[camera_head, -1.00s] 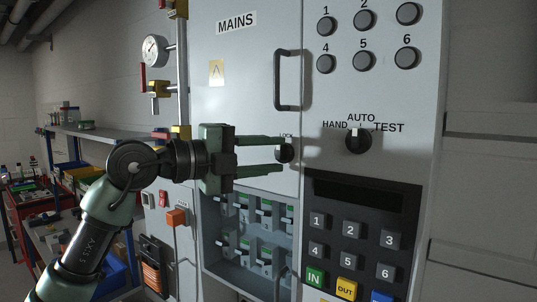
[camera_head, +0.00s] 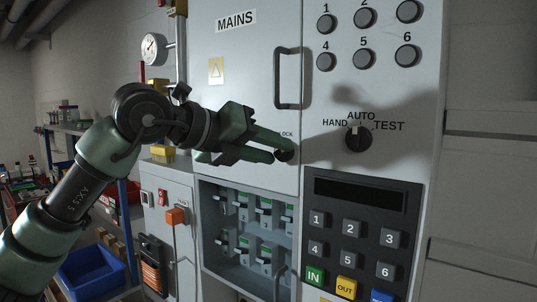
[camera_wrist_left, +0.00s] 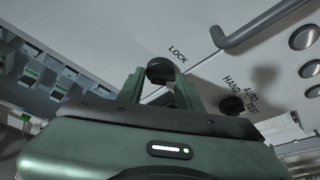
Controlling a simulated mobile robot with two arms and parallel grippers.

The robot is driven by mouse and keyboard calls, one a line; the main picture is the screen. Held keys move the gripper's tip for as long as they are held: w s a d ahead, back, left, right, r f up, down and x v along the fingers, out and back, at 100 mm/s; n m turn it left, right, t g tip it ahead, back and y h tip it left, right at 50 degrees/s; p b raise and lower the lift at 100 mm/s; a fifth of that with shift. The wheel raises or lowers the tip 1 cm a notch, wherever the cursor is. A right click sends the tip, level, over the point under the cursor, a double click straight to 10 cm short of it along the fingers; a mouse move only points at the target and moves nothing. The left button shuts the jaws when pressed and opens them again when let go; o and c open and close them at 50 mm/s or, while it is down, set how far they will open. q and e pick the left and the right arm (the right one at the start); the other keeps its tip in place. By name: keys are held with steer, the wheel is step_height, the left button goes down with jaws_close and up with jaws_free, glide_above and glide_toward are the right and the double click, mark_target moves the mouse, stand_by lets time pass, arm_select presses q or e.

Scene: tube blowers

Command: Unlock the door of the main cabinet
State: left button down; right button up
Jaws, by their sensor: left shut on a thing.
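The main cabinet door (camera_head: 235,60) is pale grey, marked MAINS, and appears closed. Its black lock knob (camera_head: 285,155) sits at the door's lower right, beside the word LOCK. My left gripper (camera_head: 277,150) comes in from the left and is shut on the lock knob. In the left wrist view the knob (camera_wrist_left: 160,70) shows between the two green fingers, below the LOCK label. The gripper hides most of the knob in the head view. My right gripper is not in view.
The door handle (camera_head: 288,79) stands out above the knob. A HAND/AUTO/TEST selector (camera_head: 358,138) and a keypad (camera_head: 361,235) are to the right. An open bay of breakers (camera_head: 245,235) lies below. Gauge and pipework (camera_head: 155,48) are at the left.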

arm_select(q)
steer(key=shift+s+d+r+m+t+y+b, duration=0.15)
steer(key=shift+m+t+y+b, duration=0.1)
steer(key=shift+m+y+b, duration=0.4)
steer(key=shift+d+f+m+t+y+b, duration=0.15)
steer(key=shift+m+b, duration=0.25)
steer(key=shift+m, duration=0.55)
steer(key=shift+s+d+r+m+t+y+b, duration=0.15)
steer(key=shift+m+t+y+b, duration=0.15)
steer(key=shift+m+y+b, duration=0.35)
steer(key=shift+m, duration=0.25)
steer(key=c, duration=1.1)
jaws_free()
steer(key=shift+d, duration=0.15)
steer(key=shift+a, duration=0.2)
steer(key=b+v, duration=0.2)
steer(key=v, duration=0.5)
steer(key=shift+s+a, duration=0.2)
steer(key=shift+s, duration=0.1)
steer(key=shift+d, duration=0.1)
